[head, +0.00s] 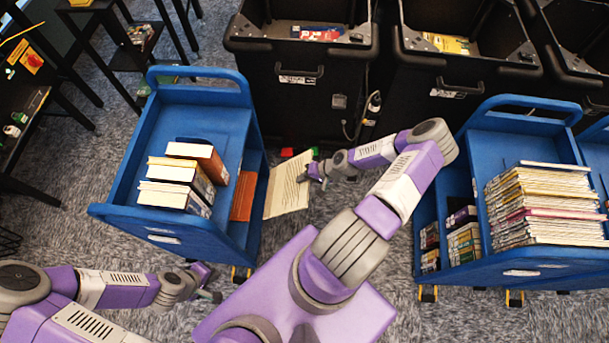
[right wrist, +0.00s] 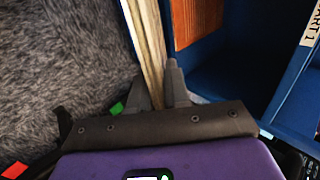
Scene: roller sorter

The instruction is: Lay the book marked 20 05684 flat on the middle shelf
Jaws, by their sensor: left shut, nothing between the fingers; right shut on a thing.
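A cream-coloured book (head: 287,186) is held in my right gripper (head: 310,172), beside the open right side of the left blue cart (head: 168,235). In the right wrist view the book (right wrist: 147,40) stands edge-on between the fingers of the right gripper (right wrist: 158,88). Its marking cannot be read. The cart's side shelf opening (right wrist: 235,65) is just right of the book, with an orange-brown book (right wrist: 194,20) inside. My left gripper (head: 212,285) is shut and empty in front of the cart.
Several books (head: 180,180) are stacked on the left cart's top. A second blue cart (head: 520,262) with a tall stack of books (head: 540,205) stands at the right. Black bins (head: 300,70) line the back.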

